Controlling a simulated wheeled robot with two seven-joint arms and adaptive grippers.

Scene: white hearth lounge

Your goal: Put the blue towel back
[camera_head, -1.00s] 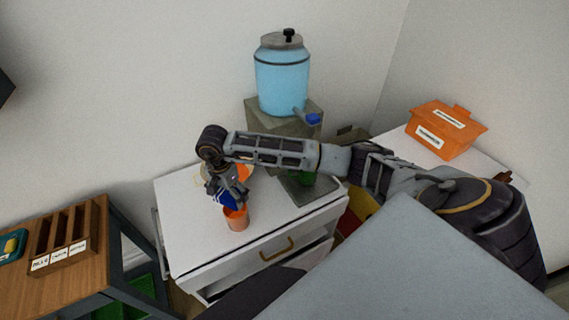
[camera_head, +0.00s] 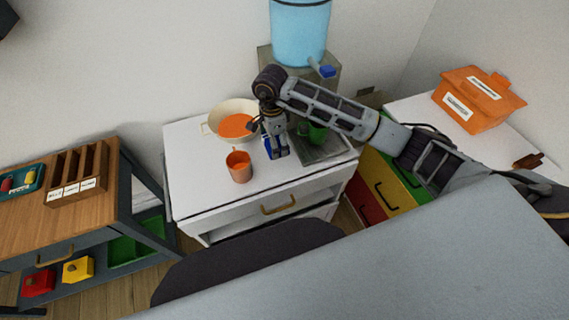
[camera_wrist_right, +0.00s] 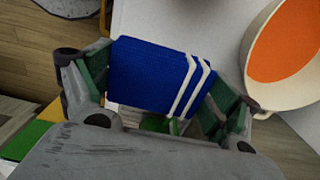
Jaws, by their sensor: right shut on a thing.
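The blue towel (camera_head: 276,148) is folded, with white stripes, and hangs below my right gripper (camera_head: 271,127) over the white cabinet top (camera_head: 200,200). In the right wrist view the towel (camera_wrist_right: 150,74) lies between the two fingers of my right gripper (camera_wrist_right: 160,92), which is shut on it. It is right of an orange mug (camera_head: 239,168). I cannot tell whether its lower edge touches the cabinet top. My left gripper is out of view.
A cream pan (camera_head: 212,125) with orange contents is left of the gripper. A green cup (camera_head: 317,133) stands on a grey tray (camera_head: 325,152) close on the right, under the blue dispenser (camera_head: 299,35). The cabinet's front left top is clear.

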